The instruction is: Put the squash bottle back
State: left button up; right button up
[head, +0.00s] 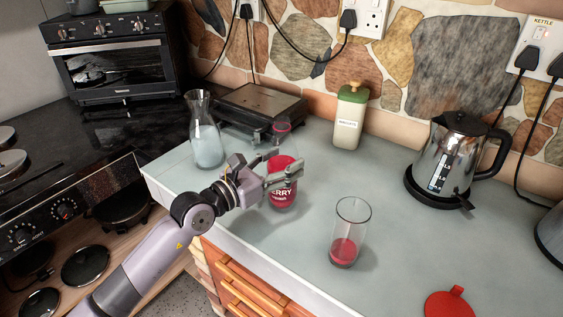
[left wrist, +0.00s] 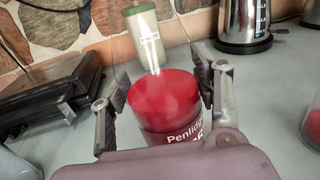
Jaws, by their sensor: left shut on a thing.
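The squash bottle (head: 284,191) is clear with a red label and red contents, and looks upright over the pale worktop. My left gripper (head: 278,175) is shut on its middle. In the left wrist view the bottle (left wrist: 168,105) sits between the two fingers (left wrist: 160,95), with part of its label readable. I cannot tell whether its base touches the worktop. A tumbler (head: 350,235) with a little red drink stands to the right, apart from the bottle. My right gripper is not in view.
A glass carafe (head: 206,140) stands left of the bottle, before a dark flat appliance (head: 258,103). A biscuit jar (head: 350,115) is behind, a kettle (head: 447,155) at the right. A red lid-like piece (head: 450,304) lies at the front right. Worktop between jar and tumbler is clear.

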pick_arm(q)
jog(key=shift+r, duration=0.1)
jog(key=o, duration=1.4)
jog(key=shift+f, duration=0.2)
jog(key=o, duration=0.4)
